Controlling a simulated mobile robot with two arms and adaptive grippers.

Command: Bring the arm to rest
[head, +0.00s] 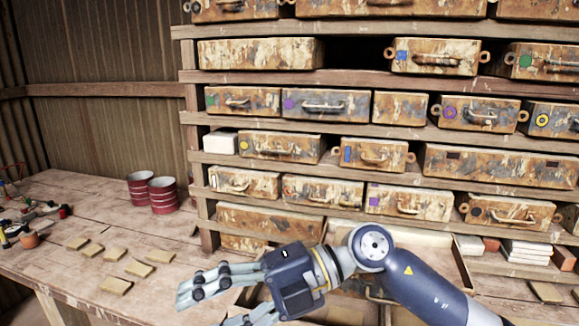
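My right arm (425,282) comes in from the lower right, bent at a grey joint. Its gripper (207,307) points left, in front of the shelf's lower part and above the bench's right side. The two fingers are apart and I see nothing between them. The lower finger is partly cut off by the bottom edge of the view. My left gripper is not in view.
A wooden shelf (300,78) holds several rusty drawers with coloured marks. An open drawer or tray (450,268) lies behind my arm. On the bench (65,285) are two red cans (163,195), several small tiles (138,269) and tools.

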